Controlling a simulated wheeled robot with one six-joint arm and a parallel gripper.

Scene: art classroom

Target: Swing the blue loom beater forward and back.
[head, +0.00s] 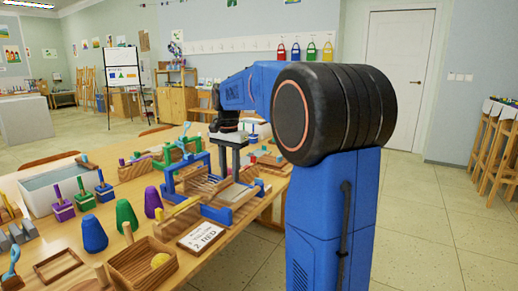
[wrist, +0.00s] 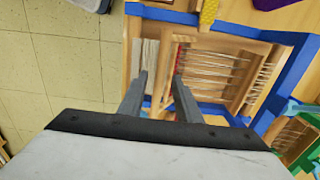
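The blue loom (head: 216,213) stands on the wooden table, with blue side rails and pale wooden bars. In the wrist view its blue frame (wrist: 222,27) surrounds light threads and wooden slats. A wooden crosspiece (wrist: 168,50), which looks like the beater, runs between the two thread areas. My gripper (head: 236,166) points down at the right part of the loom in the head view. In the wrist view my gripper (wrist: 162,72) has its two grey fingers apart, one on each side of the crosspiece. I cannot tell whether either finger touches it.
A green loom (head: 182,150) stands behind. Blue, green and purple cones (head: 94,234), a wooden tray (head: 143,264) and a lettered card (head: 202,237) lie near the loom's left and front. Open floor lies right of the table.

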